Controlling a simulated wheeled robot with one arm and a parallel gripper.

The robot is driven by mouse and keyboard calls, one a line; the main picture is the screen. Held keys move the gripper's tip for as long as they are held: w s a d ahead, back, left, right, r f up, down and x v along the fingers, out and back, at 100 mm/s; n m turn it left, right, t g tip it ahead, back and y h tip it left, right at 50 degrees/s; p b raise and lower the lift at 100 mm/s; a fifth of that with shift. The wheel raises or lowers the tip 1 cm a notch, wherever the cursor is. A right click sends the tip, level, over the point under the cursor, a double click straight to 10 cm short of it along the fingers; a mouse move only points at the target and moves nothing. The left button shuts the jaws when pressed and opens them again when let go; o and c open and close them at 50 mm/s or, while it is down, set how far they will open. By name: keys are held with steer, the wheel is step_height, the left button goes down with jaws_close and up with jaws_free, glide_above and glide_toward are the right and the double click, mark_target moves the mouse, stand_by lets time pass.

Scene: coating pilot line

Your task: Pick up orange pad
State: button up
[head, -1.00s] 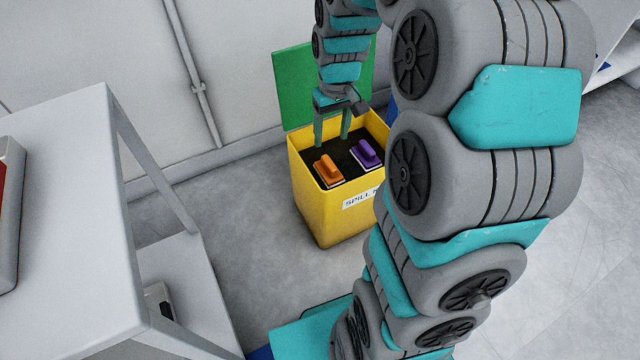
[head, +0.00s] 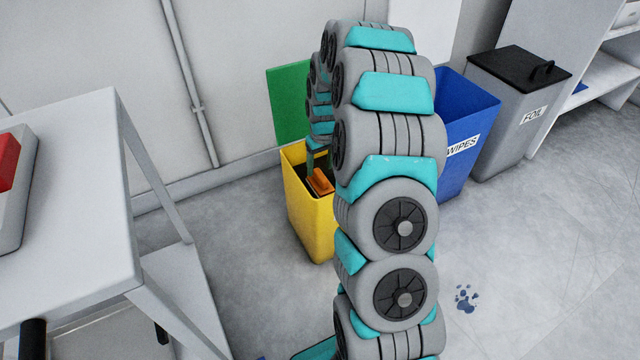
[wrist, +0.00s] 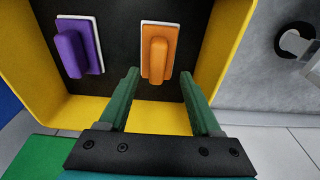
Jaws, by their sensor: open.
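The orange pad (wrist: 158,55) lies on the dark bottom of the yellow bin, its raised handle facing up at the wrist view. It also shows in the head view (head: 320,183), partly hidden by my arm. My gripper (wrist: 158,85) is open and empty. In the wrist view its two green fingers point toward the pad, one tip near each side of its lower end, and the gap between them is in line with the handle. I cannot tell whether the fingertips touch anything.
A purple pad (wrist: 75,48) lies beside the orange one. The yellow bin's (head: 313,222) walls surround both, with a green lid (head: 287,105) raised behind. A blue wipes bin (head: 468,115) and grey foil bin (head: 505,120) stand right. A white table (head: 75,220) stands left.

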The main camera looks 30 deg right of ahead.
mark_target(321, 174)
steer(key=f, duration=0.5)
steer(key=shift+w+d, duration=0.15)
steer(key=shift+w, duration=0.1)
jaws_close()
stand_by(0.4)
